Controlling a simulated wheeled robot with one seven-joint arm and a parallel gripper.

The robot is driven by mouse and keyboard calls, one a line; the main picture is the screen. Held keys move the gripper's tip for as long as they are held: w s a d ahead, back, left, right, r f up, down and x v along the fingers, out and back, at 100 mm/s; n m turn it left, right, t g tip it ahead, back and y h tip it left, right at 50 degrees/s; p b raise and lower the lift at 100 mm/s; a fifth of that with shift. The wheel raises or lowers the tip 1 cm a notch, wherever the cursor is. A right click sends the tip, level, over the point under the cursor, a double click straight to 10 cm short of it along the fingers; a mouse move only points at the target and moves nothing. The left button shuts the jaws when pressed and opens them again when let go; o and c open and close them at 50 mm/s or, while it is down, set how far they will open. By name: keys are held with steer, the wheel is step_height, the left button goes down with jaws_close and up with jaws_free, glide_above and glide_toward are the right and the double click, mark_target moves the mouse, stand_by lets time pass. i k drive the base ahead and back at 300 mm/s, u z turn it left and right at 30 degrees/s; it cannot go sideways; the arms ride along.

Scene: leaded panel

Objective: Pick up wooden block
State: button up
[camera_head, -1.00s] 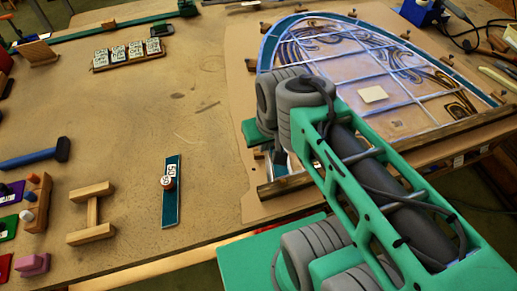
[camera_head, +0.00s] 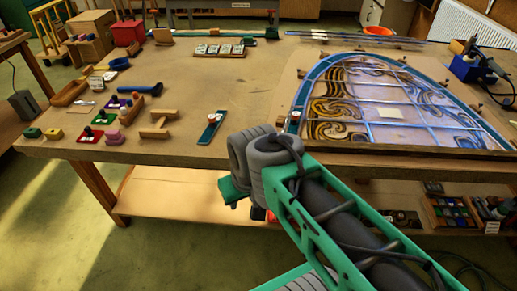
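Several wooden pieces could be the wooden block, and I cannot tell which one it is. A pale wooden piece shaped like an I (camera_head: 158,132) lies near the table's front edge, left of centre. A wooden piece with a slanted face (camera_head: 163,37) stands at the back left. A small yellow block (camera_head: 55,134) sits at the front left corner. My green and grey arm crosses the lower right and ends in view at its grey joint, in front of the table edge.
The large table (camera_head: 240,75) has open room at its middle. A leaded panel (camera_head: 395,100) fills its right side. A blue-handled hammer (camera_head: 148,89), small coloured trays (camera_head: 91,135) and a teal strip (camera_head: 210,130) lie on the left. A lower shelf (camera_head: 170,190) is below.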

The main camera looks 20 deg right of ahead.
mark_target(280, 121)
steer(key=u, duration=1.15)
steer(key=i, duration=1.75)
steer(key=z, duration=0.75)
